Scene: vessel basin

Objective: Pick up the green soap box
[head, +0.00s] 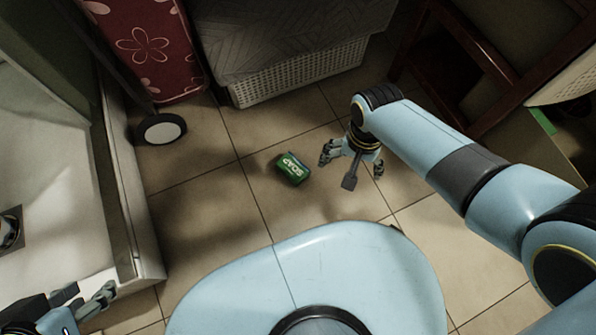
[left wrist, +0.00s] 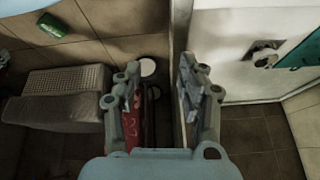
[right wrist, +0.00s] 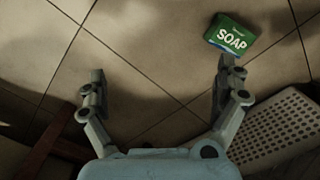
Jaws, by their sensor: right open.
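The green soap box (head: 292,169) lies on the tiled floor near the middle of the head view, with white SOAP lettering facing up. My right gripper (head: 351,168) is to the right of the box, apart from it, open and empty. In the right wrist view the soap box (right wrist: 231,36) lies beyond the right-hand finger of my right gripper (right wrist: 157,92), outside the jaws. My left gripper (head: 88,303) is at the lower left, away from the box. In the left wrist view my left gripper (left wrist: 158,95) is open and empty, and the soap box (left wrist: 52,25) shows at the upper left.
A white perforated basket (head: 300,72) with a grey cover stands behind the box. A red flowered bag (head: 145,45) and a wheel (head: 161,129) are at the upper left. A white basin edge (head: 130,200) runs along the left. Tiles around the box are clear.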

